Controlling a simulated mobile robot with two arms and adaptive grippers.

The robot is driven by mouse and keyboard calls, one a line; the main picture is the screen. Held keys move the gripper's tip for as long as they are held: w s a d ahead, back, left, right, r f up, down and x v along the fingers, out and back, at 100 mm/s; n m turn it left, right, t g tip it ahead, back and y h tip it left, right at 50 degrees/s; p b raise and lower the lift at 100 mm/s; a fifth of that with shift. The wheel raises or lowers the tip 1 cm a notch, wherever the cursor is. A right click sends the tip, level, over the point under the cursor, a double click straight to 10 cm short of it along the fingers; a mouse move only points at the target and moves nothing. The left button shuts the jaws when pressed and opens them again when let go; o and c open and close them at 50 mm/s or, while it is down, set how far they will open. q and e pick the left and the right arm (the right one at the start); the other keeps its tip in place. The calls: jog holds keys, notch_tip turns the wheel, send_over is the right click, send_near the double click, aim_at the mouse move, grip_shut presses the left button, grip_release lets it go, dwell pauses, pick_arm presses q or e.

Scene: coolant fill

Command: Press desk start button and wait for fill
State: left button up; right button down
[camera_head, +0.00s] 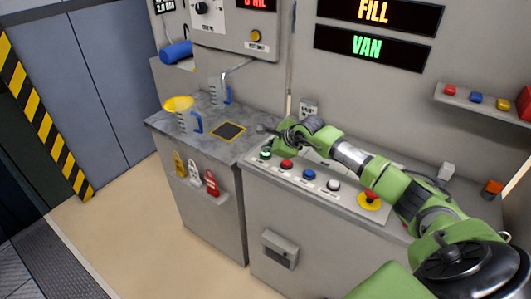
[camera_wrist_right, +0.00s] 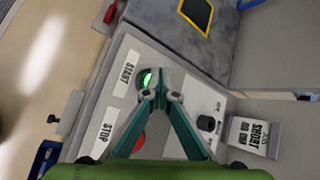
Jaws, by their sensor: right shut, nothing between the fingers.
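The green start button (camera_head: 265,154) sits at the left end of the row on the sloped desk panel. In the right wrist view the start button (camera_wrist_right: 146,78) glows bright green beside a START label. My right gripper (camera_head: 262,129) is over that end of the panel. In the right wrist view its shut, empty fingertips (camera_wrist_right: 163,92) overlap the button's edge. I cannot tell whether they touch it. The wall signs read FILL (camera_head: 373,11) in orange and VAN (camera_head: 367,44) in green. My left gripper is not in view.
A jug (camera_head: 188,122) with a yellow funnel (camera_head: 178,103) stands on the left counter. Another jug (camera_head: 219,92) stands under a spout.

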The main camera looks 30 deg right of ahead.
jog(key=shift+r, duration=0.65)
jog(key=shift+r+p, duration=0.1)
jog(key=shift+p, duration=0.2)
jog(key=shift+r+p, duration=1.2)
jog(key=shift+r, duration=1.25)
jog(key=shift+a, duration=0.1)
